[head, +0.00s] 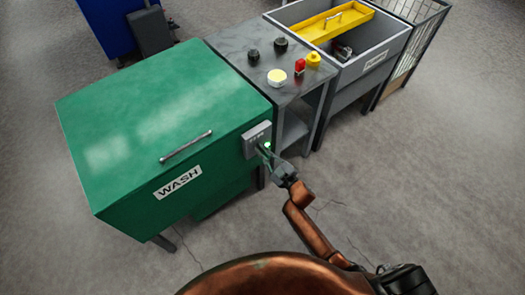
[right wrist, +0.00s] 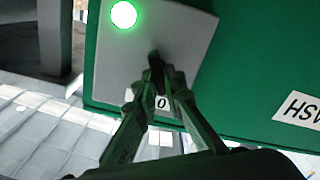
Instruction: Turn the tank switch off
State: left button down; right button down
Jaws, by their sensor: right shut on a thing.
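The green tank (head: 150,120) marked WASH has a grey switch panel (head: 257,138) on its right side. In the right wrist view the panel (right wrist: 190,35) carries a dark switch lever (right wrist: 154,60) and a lit green lamp (right wrist: 123,14). A "0" label (right wrist: 162,102) shows between my fingers, and part of another label is beside it. My right gripper (head: 266,155) is at the panel, shut on the lever; its fingers also show in the right wrist view (right wrist: 162,80). The fingers partly hide the lever and labels. My left gripper is not in view.
A grey table (head: 232,42) beside the tank holds black knobs, a cream disc (head: 277,78), a red item (head: 299,68) and a yellow item (head: 313,60). Beyond stands a grey bin (head: 352,72) with a yellow tray (head: 320,27). The floor at right is clear.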

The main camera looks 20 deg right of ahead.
jog(key=c, duration=2)
grip_release()
jog(key=v, duration=1.2)
